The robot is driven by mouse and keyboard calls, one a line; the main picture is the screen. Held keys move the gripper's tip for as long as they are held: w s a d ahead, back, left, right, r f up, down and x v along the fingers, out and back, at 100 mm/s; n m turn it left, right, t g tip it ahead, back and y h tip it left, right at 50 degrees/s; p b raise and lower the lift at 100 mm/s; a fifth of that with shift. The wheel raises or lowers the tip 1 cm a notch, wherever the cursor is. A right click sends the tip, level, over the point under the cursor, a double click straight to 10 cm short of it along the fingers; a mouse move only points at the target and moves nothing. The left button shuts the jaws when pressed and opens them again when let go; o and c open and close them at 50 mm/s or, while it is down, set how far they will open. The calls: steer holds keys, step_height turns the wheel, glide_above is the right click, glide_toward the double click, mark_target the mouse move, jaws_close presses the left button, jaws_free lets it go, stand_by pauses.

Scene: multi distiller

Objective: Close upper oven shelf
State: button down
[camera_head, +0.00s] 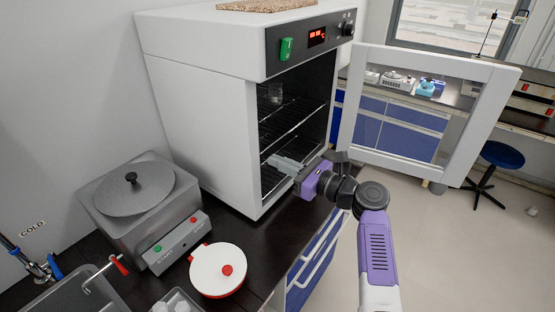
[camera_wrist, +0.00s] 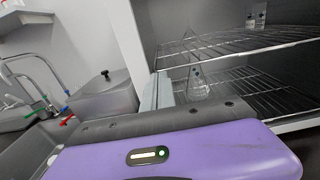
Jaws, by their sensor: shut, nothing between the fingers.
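The white oven (camera_head: 195,85) stands on the dark bench with its glass-paned door (camera_head: 478,125) swung wide open to the right. Inside, the upper wire shelf (camera_head: 300,112) carries a clear glass vessel (camera_head: 272,92). The upper shelf (camera_wrist: 235,42) also shows across the wrist view. I cannot tell how far it is pulled out. A lower wire shelf (camera_head: 296,150) lies beneath it. My gripper (camera_head: 283,164) is shut and empty at the front of the oven opening, near the lower shelf and below the upper one. A clear conical flask (camera_wrist: 198,84) shows among the shelves in the wrist view.
A grey lidded device (camera_head: 140,205) and a red-and-white round pot (camera_head: 217,270) stand left of the oven. A sink (camera_head: 75,295) is at the lower left. Open floor (camera_head: 430,240) lies right of my arm, with a blue stool (camera_head: 501,154) beyond.

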steer(key=b+v, duration=0.2)
steer(key=v, duration=0.9)
steer(key=w+d+f+n+t+h, duration=0.25)
steer(key=d+n+t+h, duration=0.25)
steer(key=d+h, duration=0.25)
steer(key=s+d+f+n+t+h, duration=0.1)
steer(key=s+d+f+n+h, duration=0.25)
steer(key=s, duration=0.25)
steer(key=s+d+f+n+h, duration=0.2)
steer(key=s+d+f+n, duration=0.15)
steer(key=s, duration=0.25)
steer(key=s+a+n+g, duration=0.1)
steer(key=s+n, duration=0.5)
steer(key=s, duration=1.4)
steer(key=s+a+r+n+h, duration=0.1)
steer(key=s+n, duration=0.6)
steer(key=s, duration=1.3)
steer(key=shift+a+r+g+h, duration=0.3)
steer(key=shift+a+g, duration=0.1)
steer(key=shift+a, duration=0.3)
